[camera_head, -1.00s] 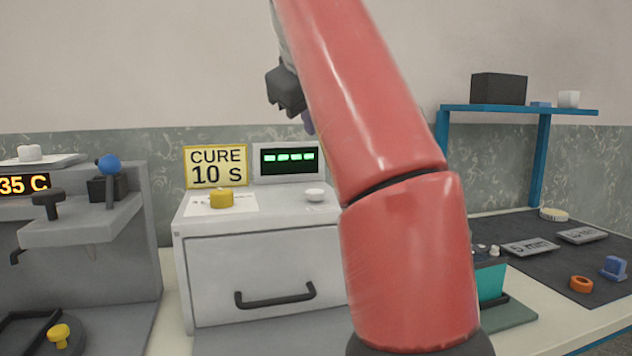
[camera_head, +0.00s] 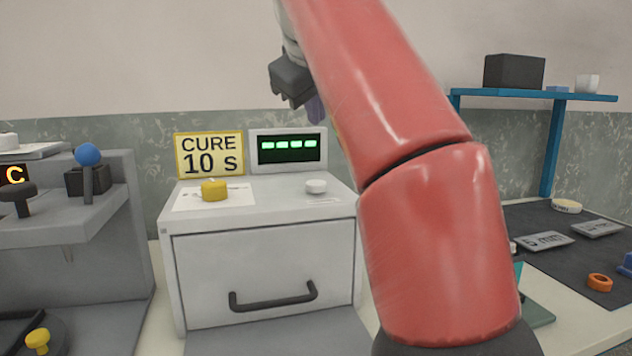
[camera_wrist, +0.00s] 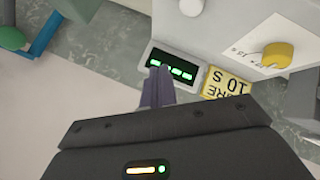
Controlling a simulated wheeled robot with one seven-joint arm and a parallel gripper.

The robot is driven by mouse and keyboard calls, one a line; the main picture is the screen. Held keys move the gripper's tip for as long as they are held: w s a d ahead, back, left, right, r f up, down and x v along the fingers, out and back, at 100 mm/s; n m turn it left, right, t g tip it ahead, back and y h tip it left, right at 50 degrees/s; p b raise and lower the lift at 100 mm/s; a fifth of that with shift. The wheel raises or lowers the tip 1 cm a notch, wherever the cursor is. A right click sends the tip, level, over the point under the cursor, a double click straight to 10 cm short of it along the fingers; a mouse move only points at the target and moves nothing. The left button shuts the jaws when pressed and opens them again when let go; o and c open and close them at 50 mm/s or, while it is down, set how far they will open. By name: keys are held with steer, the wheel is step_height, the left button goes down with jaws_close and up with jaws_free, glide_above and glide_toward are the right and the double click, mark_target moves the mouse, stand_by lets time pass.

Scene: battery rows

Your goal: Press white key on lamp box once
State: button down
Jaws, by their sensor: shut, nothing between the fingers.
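The lamp box (camera_head: 264,262) is a light grey cabinet with a dark drawer handle. A round white key (camera_head: 316,187) sits on its top at the right; it also shows at the top edge of the wrist view (camera_wrist: 191,7). A yellow knob (camera_head: 214,190) sits on the top at the left, and shows in the wrist view (camera_wrist: 277,55). A display (camera_head: 288,148) with green dashes stands behind the key. My gripper (camera_head: 314,108) is above the box, near the display, partly hidden by my red arm. Its fingers (camera_wrist: 157,85) are together and empty, apart from the key.
A yellow "CURE 10 S" sign (camera_head: 209,154) stands at the back of the box. A grey machine with a blue ball lever (camera_head: 88,155) is at the left. A blue shelf (camera_head: 540,95) and a dark mat (camera_head: 556,262) are at the right.

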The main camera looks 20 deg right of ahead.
mark_target(316, 184)
steer(key=shift+f+b, duration=2)
steer(key=shift+f, duration=1.8)
steer(key=shift+f, duration=0.1)
steer(key=shift+f, duration=0.3)
steer(key=shift+f+b, duration=0.5)
steer(key=shift+b, duration=0.1)
steer(key=shift+r, duration=0.15)
steer(key=shift+r+p, duration=0.8)
steer(key=shift+p, duration=0.25)
step_height(316, 184, up, 3)
steer(key=p, duration=0.3)
steer(key=shift+r, duration=1)
